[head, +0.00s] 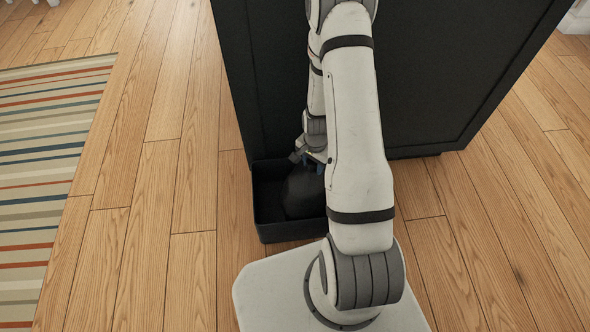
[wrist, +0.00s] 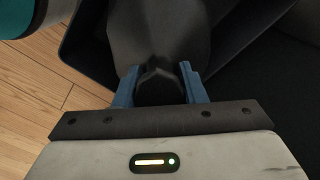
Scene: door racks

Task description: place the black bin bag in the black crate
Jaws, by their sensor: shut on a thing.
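The black crate (head: 261,200) stands on the wooden floor against the dark cabinet, partly hidden behind my arm. The black bin bag (head: 301,192) is within the crate's outline, its lower part among the walls; I cannot tell whether it touches the bottom. My gripper (head: 312,162) is above the bag and shut on its top. In the wrist view, the blue fingers of my gripper (wrist: 158,84) stand either side of the gathered neck of the bag (wrist: 160,35). The crate (wrist: 82,62) shows around the bag there.
A large dark cabinet (head: 450,70) rises directly behind the crate. A striped rug (head: 45,170) lies at the left. The wooden floor (head: 150,230) between rug and crate is clear, as is the floor at the right.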

